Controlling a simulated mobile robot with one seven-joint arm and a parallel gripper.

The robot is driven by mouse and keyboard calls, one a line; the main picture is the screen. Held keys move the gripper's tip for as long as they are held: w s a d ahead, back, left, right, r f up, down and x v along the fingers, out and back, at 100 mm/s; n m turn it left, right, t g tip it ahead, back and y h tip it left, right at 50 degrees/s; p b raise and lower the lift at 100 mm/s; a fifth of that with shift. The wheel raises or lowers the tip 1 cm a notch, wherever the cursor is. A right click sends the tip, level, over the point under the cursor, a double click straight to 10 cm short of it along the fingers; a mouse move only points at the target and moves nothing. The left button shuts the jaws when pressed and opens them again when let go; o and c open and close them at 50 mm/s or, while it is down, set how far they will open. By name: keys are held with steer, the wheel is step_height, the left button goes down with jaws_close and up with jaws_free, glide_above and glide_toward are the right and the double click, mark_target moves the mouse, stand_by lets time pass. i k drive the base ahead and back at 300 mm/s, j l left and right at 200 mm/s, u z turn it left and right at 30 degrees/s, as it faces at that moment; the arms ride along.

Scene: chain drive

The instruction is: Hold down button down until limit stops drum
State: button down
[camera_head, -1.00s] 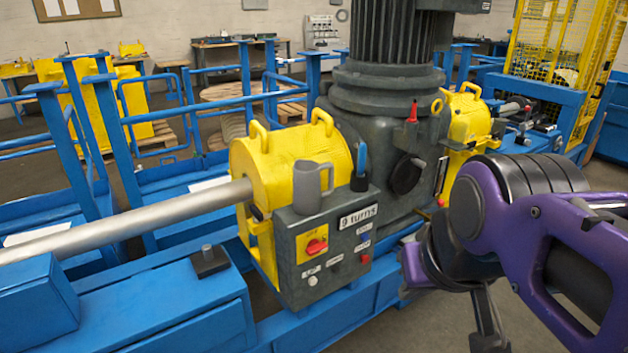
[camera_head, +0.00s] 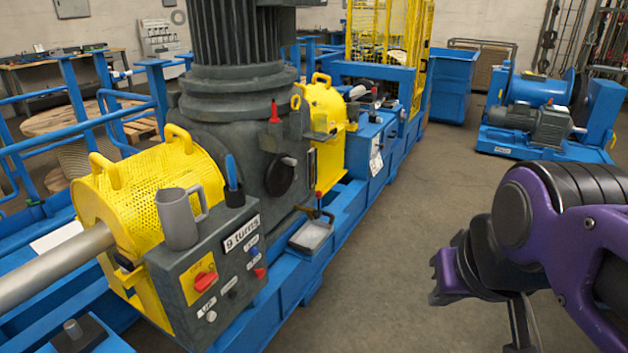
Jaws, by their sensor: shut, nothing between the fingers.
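The grey control box (camera_head: 190,303) stands at the lower left, with a "9 turns" plate (camera_head: 241,234) on its sloping top. Its front carries a red rotary switch (camera_head: 205,281) on a yellow plate, a white button (camera_head: 211,316), a dark button (camera_head: 233,293) and a red button (camera_head: 260,272). The small button labels are too small to read, so I cannot tell which is down. My gripper (camera_head: 522,325) is at the lower right, shut and empty, well apart from the box and partly cut off by the bottom edge. I cannot identify the drum for certain.
A grey mug (camera_head: 180,220) and a blue-handled tool (camera_head: 232,175) stand on the box. Yellow perforated guards (camera_head: 150,185) flank the big dark motor (camera_head: 236,95). A blue frame (camera_head: 325,235) runs rightward. Open floor (camera_head: 400,240) lies between it and my arm.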

mark_target(233, 294)
steer(key=z, duration=1.1)
steer(key=k+j, duration=0.1)
steer(key=j, duration=0.4)
steer(key=k+j, duration=0.15)
steer(key=j, duration=0.35)
steer(key=k+j, duration=0.1)
steer(key=j, duration=0.4)
steer(key=i+l+u, duration=0.15)
steer(key=u, duration=0.15)
steer(key=k+l, duration=0.1)
steer(key=l, duration=0.15)
steer(key=k+l, duration=0.1)
steer(key=l, duration=0.15)
steer(key=j+z, duration=0.3)
steer(key=j, duration=0.4)
